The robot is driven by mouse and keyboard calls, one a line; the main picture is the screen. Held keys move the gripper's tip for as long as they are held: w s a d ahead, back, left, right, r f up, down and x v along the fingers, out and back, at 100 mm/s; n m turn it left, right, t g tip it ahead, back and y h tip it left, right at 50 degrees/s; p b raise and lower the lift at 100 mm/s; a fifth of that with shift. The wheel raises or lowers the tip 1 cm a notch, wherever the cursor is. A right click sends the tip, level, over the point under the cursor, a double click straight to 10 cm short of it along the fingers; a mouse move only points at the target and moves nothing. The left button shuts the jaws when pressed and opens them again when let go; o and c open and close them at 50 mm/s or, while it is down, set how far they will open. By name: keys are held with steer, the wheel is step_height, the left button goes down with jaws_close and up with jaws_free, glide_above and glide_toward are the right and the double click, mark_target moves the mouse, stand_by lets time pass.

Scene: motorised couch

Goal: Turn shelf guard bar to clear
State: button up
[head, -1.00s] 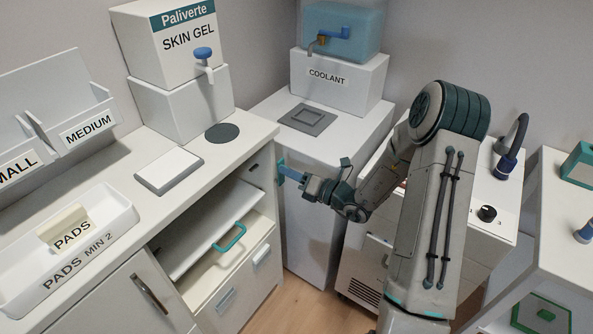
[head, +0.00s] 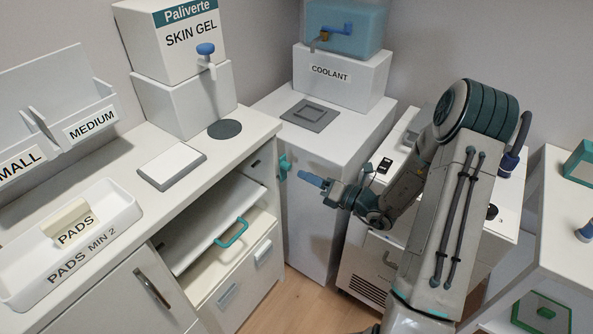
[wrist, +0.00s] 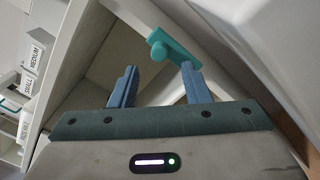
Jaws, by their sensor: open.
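The teal guard bar (head: 284,166) is on the front edge of the cabinet's right side panel, beside the shelf opening. In the head view it looks short and roughly upright. My gripper (head: 304,178) is open and empty, just right of the bar with a small gap. In the wrist view its two blue fingers (wrist: 160,78) are spread below the bar. The white shelf (head: 210,222) sits inside the opening, left of the bar.
The coolant stand (head: 318,200) is close behind my gripper. A white wheeled unit (head: 365,258) stands behind my arm. Wooden floor (head: 292,296) is clear in front.

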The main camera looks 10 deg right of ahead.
steer(key=v, duration=0.8)
